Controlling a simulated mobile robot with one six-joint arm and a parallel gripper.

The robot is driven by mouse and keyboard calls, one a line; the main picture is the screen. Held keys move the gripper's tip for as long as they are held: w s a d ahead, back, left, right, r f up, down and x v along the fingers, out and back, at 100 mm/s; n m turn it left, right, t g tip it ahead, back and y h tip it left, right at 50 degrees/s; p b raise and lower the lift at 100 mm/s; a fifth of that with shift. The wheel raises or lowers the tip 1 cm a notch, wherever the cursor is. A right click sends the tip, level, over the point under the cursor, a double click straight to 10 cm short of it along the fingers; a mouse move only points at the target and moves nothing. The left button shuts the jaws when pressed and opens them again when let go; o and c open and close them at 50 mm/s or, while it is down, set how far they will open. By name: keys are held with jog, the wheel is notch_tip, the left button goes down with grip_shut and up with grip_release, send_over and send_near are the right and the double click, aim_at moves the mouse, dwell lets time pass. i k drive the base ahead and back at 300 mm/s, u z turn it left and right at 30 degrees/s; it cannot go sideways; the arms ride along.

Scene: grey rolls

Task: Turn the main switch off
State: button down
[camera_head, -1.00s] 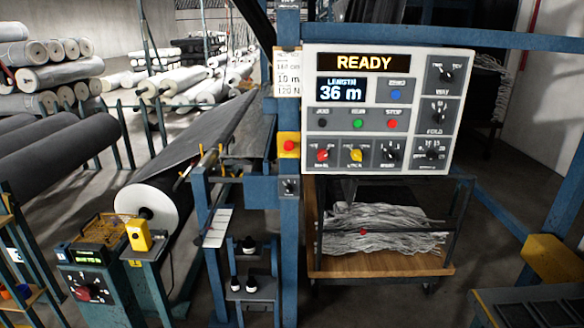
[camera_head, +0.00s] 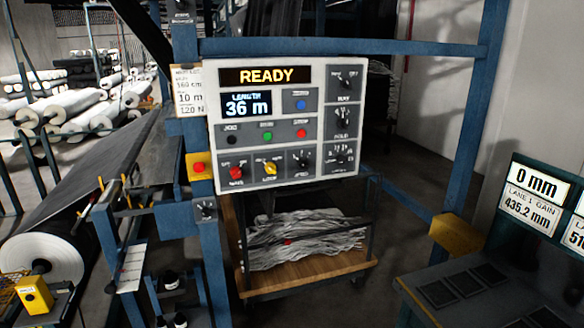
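The control panel (camera_head: 338,172) is a pale box on a blue post, with a lit READY display (camera_head: 266,76) and a 36 m length display (camera_head: 247,105). Nothing covers the panel. My gripper is not in view.
A red stop button on a yellow box (camera_head: 199,167) is on the blue post, left of the panel. A wooden-decked cart (camera_head: 310,270) with grey scraps stands below. A desk with display screens (camera_head: 545,190) is at right. Fabric rolls (camera_head: 42,260) are at left.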

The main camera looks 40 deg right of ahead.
aim_at(235, 172)
jog(key=u, duration=1.85)
jog(key=k, duration=0.1)
jog(key=z, duration=3.1)
jog(key=k, duration=0.9)
jog(key=u, duration=0.2)
jog(key=i, duration=0.6)
